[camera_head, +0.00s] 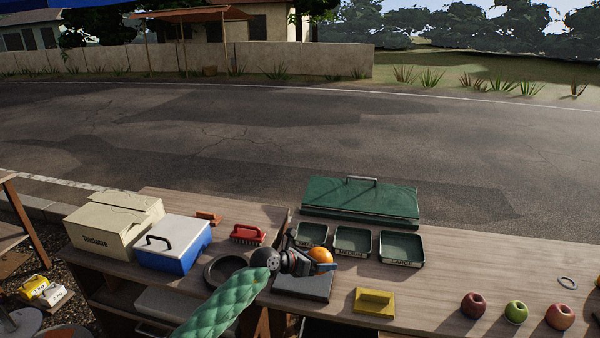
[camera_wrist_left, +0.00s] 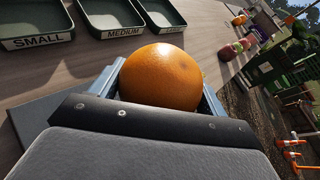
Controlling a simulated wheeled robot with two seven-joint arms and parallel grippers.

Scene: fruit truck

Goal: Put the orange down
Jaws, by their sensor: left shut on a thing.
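An orange (camera_head: 321,255) is held at the end of my left arm, above the wooden table near the trays. In the left wrist view the orange (camera_wrist_left: 161,77) sits between the two fingers of my left gripper (camera_wrist_left: 163,85), which is shut on it. In the head view the left gripper (camera_head: 303,261) is small and dark, just left of the orange. The SMALL tray (camera_head: 297,243), MEDIUM tray (camera_head: 352,254) and LARGE tray (camera_head: 402,263) lie just beyond the orange, and look empty. My right gripper is in neither view.
A dark flat scale-like slab (camera_head: 303,287) lies under the left gripper. A yellow block (camera_head: 374,302) and several apples (camera_head: 473,304) are to the right. A green case (camera_head: 360,202) stands behind the trays. A blue cooler (camera_head: 173,247) and cardboard box (camera_head: 113,226) are left.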

